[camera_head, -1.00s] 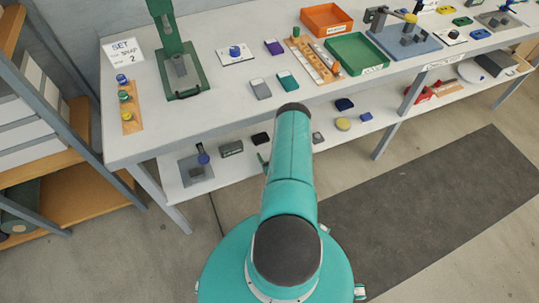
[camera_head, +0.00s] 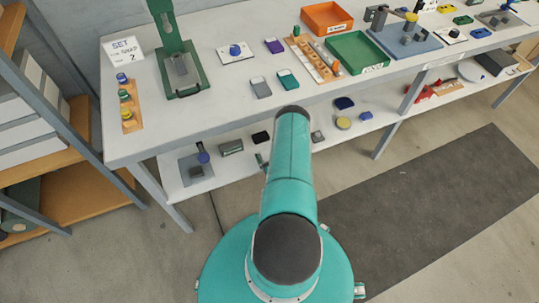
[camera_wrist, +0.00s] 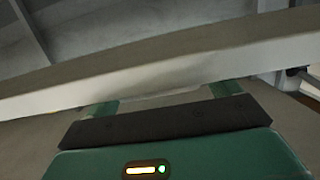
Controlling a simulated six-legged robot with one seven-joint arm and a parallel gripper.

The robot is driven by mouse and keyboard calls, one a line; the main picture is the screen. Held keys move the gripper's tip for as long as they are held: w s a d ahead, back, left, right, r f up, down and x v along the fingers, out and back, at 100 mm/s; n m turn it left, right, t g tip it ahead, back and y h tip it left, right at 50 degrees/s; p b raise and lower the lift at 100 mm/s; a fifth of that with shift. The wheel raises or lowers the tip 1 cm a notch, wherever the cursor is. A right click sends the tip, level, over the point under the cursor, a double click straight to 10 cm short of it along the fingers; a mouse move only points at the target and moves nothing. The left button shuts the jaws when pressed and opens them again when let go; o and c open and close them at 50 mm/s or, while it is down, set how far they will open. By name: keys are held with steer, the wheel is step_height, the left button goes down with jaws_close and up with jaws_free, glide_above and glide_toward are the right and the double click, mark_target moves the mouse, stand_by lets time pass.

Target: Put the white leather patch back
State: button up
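I cannot pick out a white leather patch for certain in the head view. Small flat pieces lie on the bench top (camera_head: 215,115): a grey one with a pale end (camera_head: 261,88), a teal one (camera_head: 288,80) and a purple one (camera_head: 274,46). My arm reaches toward the bench's front edge in the head view and hides most of my gripper. In the wrist view my gripper (camera_wrist: 163,98) shows two green fingers set apart beyond a dark bar. A thin pale strip shows between them; whether it is a held thing is unclear.
A green press (camera_head: 180,60) stands at the bench's left. An orange tray (camera_head: 326,18) and a green tray (camera_head: 357,54) stand on the right. A lower shelf (camera_head: 290,160) holds small blocks. A shelving rack (camera_head: 40,80) is at left. The dark floor mat (camera_head: 430,215) is clear.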

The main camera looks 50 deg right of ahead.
steer(key=shift+s+d, duration=0.15)
steer(key=shift+r, duration=0.25)
steer(key=v, duration=1.2)
steer(key=shift+r, duration=0.4)
